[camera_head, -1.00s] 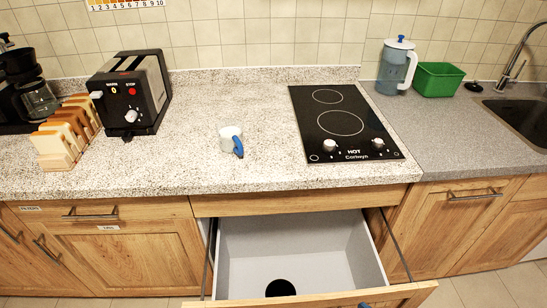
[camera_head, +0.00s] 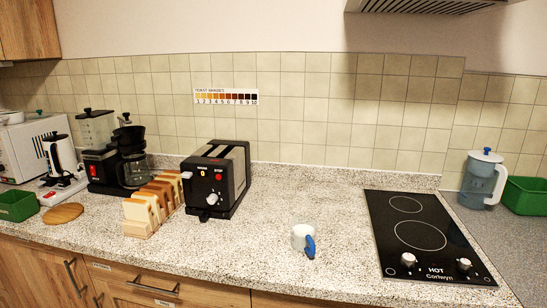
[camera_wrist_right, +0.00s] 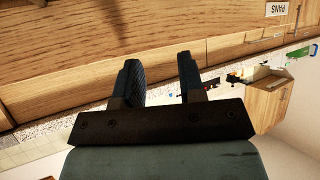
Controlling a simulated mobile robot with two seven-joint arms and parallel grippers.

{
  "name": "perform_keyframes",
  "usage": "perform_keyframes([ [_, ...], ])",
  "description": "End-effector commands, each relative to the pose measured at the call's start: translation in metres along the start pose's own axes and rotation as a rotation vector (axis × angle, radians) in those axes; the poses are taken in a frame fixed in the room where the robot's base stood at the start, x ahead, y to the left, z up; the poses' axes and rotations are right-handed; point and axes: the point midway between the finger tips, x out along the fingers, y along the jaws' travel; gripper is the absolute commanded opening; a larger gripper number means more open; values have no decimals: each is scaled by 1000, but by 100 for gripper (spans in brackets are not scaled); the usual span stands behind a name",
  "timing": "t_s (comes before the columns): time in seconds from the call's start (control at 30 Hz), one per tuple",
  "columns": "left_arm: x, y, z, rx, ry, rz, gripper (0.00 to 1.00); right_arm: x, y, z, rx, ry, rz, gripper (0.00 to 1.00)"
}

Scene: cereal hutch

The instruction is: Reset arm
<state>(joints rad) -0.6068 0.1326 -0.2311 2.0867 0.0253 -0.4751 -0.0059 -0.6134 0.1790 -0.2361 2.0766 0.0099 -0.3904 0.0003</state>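My right gripper (camera_wrist_right: 160,75) shows in the right wrist view. Its two dark fingers stand apart with nothing between them, so it is open and empty. Wooden cabinet fronts (camera_wrist_right: 70,55) lie beyond its fingers, and the picture is turned on its side or upside down. I see neither arm nor gripper in the head view. My left gripper is not in view.
A toast rack (camera_head: 152,206) stands left of the toaster. The counter's front middle is clear.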

Motion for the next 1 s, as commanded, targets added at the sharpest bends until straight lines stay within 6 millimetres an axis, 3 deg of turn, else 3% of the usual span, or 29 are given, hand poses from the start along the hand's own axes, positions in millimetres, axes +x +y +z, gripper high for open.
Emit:
perform_keyframes([
  [0.07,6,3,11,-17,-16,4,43,9,-17,8,70,-67,-9,37],
  [0.13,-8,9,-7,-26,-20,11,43,-4,-15,-9,76,-78,-6,37],
  [0.37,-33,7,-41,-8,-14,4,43,-27,-13,-43,59,-73,-1,37],
  [0.67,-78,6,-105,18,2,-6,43,-68,-8,-103,33,-66,9,37],
  [0.8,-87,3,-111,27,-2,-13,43,-77,-7,-115,25,-64,12,37],
  [1.0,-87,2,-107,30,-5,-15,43,-78,-7,-115,21,-62,13,37],
])
